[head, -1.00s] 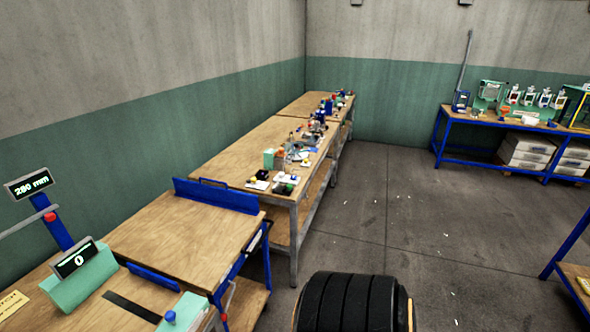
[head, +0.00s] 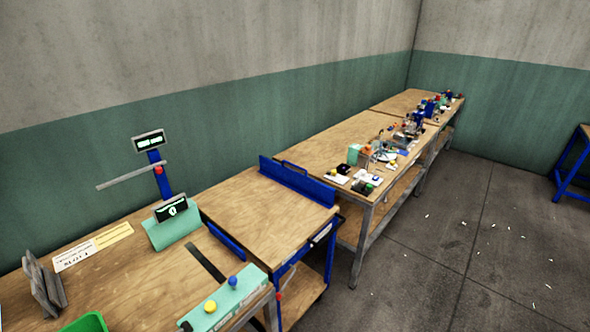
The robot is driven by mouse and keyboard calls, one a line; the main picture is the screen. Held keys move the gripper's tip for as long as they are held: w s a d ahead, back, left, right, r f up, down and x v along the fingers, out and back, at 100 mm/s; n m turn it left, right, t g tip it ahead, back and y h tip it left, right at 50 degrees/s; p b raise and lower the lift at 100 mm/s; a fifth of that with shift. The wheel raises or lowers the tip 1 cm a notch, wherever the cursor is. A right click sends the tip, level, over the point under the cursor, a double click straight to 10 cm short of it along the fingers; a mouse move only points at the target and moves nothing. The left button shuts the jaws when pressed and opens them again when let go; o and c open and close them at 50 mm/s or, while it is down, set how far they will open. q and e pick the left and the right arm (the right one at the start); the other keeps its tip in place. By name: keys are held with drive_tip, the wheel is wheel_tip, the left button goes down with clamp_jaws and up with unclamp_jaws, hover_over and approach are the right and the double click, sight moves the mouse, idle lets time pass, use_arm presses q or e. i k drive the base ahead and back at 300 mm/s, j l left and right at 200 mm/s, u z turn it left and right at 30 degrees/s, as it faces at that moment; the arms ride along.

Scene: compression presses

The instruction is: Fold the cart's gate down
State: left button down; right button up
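The cart (head: 262,215) has a bare wooden top, and it stands against the end of the press bench. A blue gate panel (head: 298,182) with a handle slot on top stands upright along the cart's far edge. A second, lower blue panel (head: 226,241) runs along the near edge, beside the bench; whether it is up or folded is hard to tell. Neither of my grippers is in view.
The near bench (head: 150,290) holds a display post (head: 157,172), a green console (head: 173,226), a button box (head: 225,300) with yellow and blue knobs, grey plates (head: 44,287) and a green bin (head: 86,322). A cluttered workbench (head: 350,150) stands beyond.

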sight(316, 189)
drive_tip(key=i+l+u, duration=0.1)
drive_tip(key=u, duration=0.8)
drive_tip(key=i+l+u, duration=0.1)
drive_tip(key=l+u, duration=0.3)
drive_tip(key=l, duration=0.3)
drive_tip(key=l+u, duration=0.4)
drive_tip(key=l, duration=0.25)
drive_tip(key=k+l+u, duration=0.1)
drive_tip(key=l+u, duration=0.3)
drive_tip(key=l, duration=0.3)
